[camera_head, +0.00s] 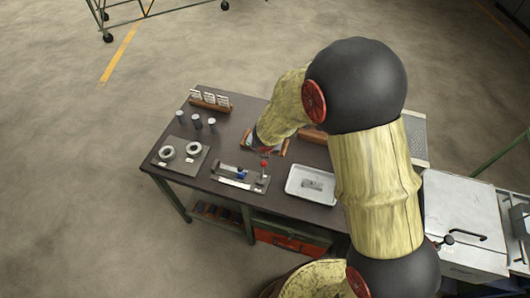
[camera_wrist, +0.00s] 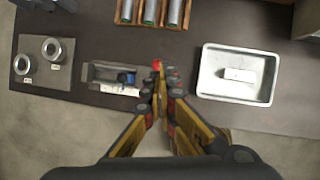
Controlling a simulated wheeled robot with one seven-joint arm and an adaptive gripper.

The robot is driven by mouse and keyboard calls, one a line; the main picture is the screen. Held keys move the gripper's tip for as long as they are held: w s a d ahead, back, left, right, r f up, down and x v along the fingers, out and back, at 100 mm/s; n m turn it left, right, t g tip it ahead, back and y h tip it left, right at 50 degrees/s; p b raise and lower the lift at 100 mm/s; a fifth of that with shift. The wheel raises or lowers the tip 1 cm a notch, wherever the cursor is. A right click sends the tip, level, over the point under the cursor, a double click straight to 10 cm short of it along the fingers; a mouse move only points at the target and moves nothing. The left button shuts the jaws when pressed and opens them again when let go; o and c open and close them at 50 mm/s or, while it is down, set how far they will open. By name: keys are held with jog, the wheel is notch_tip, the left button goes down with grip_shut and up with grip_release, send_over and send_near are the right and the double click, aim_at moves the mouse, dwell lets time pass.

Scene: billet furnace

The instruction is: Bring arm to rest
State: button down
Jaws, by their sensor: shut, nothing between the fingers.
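My gripper shows in the wrist view (camera_wrist: 167,92), its yellow and black fingers drawn together with nothing between them. It is over the dark workbench (camera_wrist: 215,27), apart from the items on it as far as I can tell. In the head view my arm, with cream sleeves and black joints, bends over the bench from the right. The gripper itself is mostly hidden there behind the forearm.
A white tray (camera_head: 312,184) holding a small block is right of the gripper. A small fixture with a blue part (camera_wrist: 126,78) and a ring plate (camera_head: 180,155) are left. A wooden rack with cylinders (camera_wrist: 152,12) lies beyond. A grey cabinet (camera_head: 465,225) stands right.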

jog(key=shift+r, duration=0.15)
dwell(0.5)
jog(key=s+d+r+m+b, duration=0.2)
jog(key=s+d+m+b, duration=0.3)
jog(key=s+m+b, duration=0.2)
jog(key=s+d+r+m+b, duration=0.3)
jog(key=s+d+m+b, duration=0.2)
jog(key=s+m+b, duration=0.3)
jog(key=s+d+r+m+b, duration=0.3)
jog(key=s+d+m+b, duration=0.3)
jog(key=s+m, duration=0.7)
jog(key=shift+m+t+b, duration=0.3)
jog(key=shift+m+b, duration=0.35)
jog(key=shift+m, duration=2.25)
jog(key=shift+s+d+r, duration=0.1)
